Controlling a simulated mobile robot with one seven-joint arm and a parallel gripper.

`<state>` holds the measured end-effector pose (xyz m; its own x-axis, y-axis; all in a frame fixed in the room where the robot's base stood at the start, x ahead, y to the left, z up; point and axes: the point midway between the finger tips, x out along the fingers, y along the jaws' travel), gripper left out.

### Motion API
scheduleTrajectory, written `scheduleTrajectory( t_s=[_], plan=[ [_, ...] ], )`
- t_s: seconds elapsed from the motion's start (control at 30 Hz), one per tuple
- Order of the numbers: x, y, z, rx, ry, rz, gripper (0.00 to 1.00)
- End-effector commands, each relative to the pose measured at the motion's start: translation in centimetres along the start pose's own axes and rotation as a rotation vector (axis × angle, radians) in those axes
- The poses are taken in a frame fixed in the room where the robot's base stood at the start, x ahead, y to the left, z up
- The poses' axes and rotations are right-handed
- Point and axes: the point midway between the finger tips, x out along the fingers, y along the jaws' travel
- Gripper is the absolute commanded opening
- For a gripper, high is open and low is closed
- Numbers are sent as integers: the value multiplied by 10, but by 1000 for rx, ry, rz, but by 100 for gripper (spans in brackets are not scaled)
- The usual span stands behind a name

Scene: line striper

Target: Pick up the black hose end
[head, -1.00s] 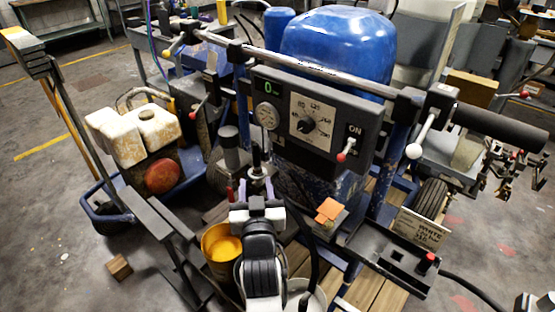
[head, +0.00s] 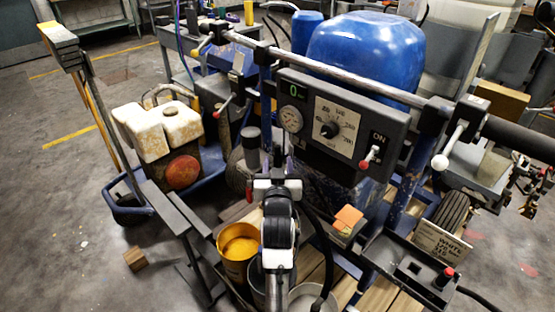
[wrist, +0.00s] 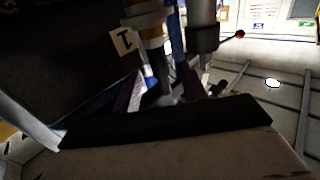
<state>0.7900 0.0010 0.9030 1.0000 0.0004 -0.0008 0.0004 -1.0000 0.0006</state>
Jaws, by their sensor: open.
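A black hose (head: 330,262) curves down right of my arm in the head view. Its lower part reaches the pale bucket (head: 303,297) at the bottom edge, and I cannot clearly make out its end. My gripper (head: 279,170) is open, in front of the striper's control panel (head: 335,125), left of and apart from that hose. Its fingers are small and partly hidden by my wrist in the head view.
A bucket of yellow paint (head: 239,247) stands left of my arm. The blue tank (head: 365,55) and handlebar (head: 350,72) rise behind. A tray with a red knob (head: 447,273) is at right. Open floor lies left, with a small wooden block (head: 134,259).

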Motion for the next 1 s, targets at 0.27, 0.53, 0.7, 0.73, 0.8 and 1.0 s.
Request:
scheduleTrajectory(
  t_s=[0.27, 0.53, 0.7, 0.73, 0.8, 1.0],
  plan=[
    [31, -1, 2, 2, 1, 1, 42],
    [31, -1, 3, 1, 1, 0, 37],
    [31, -1, 3, 1, 1, 0, 15],
    [31, -1, 3, 1, 1, 0, 11],
    [31, -1, 3, 1, 1, 0, 2],
    [31, -1, 2, 1, 2, 0, 0]
  ],
)
